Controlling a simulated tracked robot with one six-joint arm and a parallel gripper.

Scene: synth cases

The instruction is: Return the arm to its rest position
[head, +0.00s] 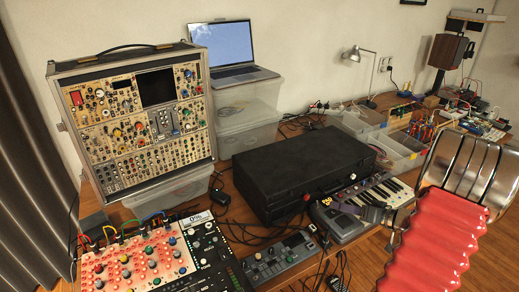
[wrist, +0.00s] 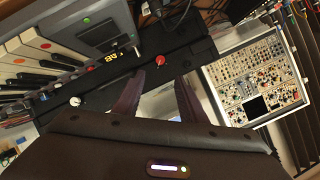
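My gripper (wrist: 160,78) shows in the wrist view with its two dark purple fingers spread apart and nothing held between them. Its dark body with a small lit strip fills the bottom of that view. The small keyboard (wrist: 38,60) lies at the upper left of the wrist view, and the black case (wrist: 188,45) lies beyond the fingertips. In the head view, a dark purplish shape lies over the keyboard (head: 393,190); I cannot tell for sure that it is my gripper. The rest of the arm is not clear there.
The black case (head: 300,170) fills the table's middle. A modular synth case (head: 140,120) and a laptop (head: 233,50) on clear bins stand behind. A red mixer (head: 140,262) and a grey device (head: 283,257) lie in front. A red chair (head: 430,250) blocks the right.

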